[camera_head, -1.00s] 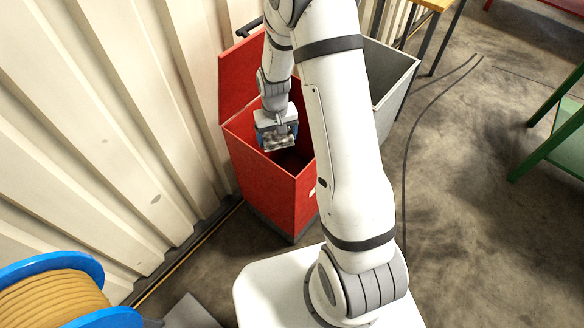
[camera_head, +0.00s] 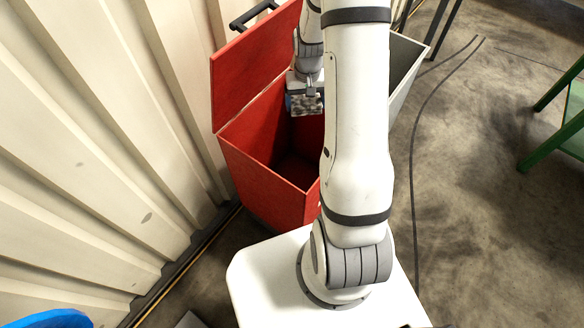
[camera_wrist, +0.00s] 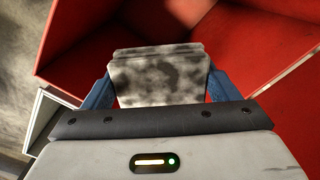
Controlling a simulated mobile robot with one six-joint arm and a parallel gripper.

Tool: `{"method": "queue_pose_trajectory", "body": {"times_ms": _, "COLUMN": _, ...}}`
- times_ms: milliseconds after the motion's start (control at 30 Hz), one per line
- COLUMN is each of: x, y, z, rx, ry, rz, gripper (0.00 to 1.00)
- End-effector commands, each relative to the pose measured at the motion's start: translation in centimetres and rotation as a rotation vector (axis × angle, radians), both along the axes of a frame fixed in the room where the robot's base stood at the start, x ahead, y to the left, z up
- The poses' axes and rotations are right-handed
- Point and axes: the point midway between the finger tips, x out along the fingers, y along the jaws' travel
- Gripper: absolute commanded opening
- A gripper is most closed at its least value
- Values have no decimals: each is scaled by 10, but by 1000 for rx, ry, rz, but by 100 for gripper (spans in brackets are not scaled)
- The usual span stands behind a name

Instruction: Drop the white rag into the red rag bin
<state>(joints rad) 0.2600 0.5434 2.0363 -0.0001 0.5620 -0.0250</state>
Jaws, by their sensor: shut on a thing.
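The red rag bin (camera_head: 262,185) stands open against the corrugated wall, its lid (camera_head: 250,70) tilted up at the back left. My gripper (camera_head: 304,104) is over the bin's opening, toward its far side. It is shut on the white rag (camera_wrist: 158,78), a folded, stained grey-white cloth held between the blue fingers. In the wrist view the bin's red inner walls (camera_wrist: 255,60) lie beyond the rag. No rag shows on the visible part of the bin floor; my arm hides the bin's right side.
A grey bin (camera_head: 405,65) stands just right of the red bin, partly behind my arm. A green-framed table (camera_head: 560,140) is at the right. A blue reel (camera_head: 50,320) is at the bottom left. A dark cable (camera_head: 415,150) lies on the floor.

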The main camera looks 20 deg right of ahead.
Motion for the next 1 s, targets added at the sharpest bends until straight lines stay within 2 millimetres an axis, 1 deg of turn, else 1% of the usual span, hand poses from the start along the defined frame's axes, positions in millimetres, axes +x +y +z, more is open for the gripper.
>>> {"method": "queue_pose_trajectory", "body": {"times_ms": 200, "x": 2, "y": 9, "z": -25, "rx": 0, "ry": 2, "rz": 21, "gripper": 60}}
{"method": "queue_pose_trajectory", "body": {"times_ms": 433, "x": 3, "y": 12, "z": -50, "rx": 0, "ry": 0, "rz": 28, "gripper": 60}}
{"method": "queue_pose_trajectory", "body": {"times_ms": 567, "x": 3, "y": 13, "z": -55, "rx": 0, "ry": 0, "rz": 30, "gripper": 60}}
{"method": "queue_pose_trajectory", "body": {"times_ms": 800, "x": 3, "y": 13, "z": -55, "rx": 0, "ry": 0, "rz": 30, "gripper": 60}}
{"method": "queue_pose_trajectory", "body": {"times_ms": 833, "x": 3, "y": 14, "z": -55, "rx": 0, "ry": 0, "rz": 30, "gripper": 84}}
{"method": "queue_pose_trajectory", "body": {"times_ms": 1000, "x": 3, "y": 14, "z": -55, "rx": 0, "ry": 0, "rz": 31, "gripper": 98}}
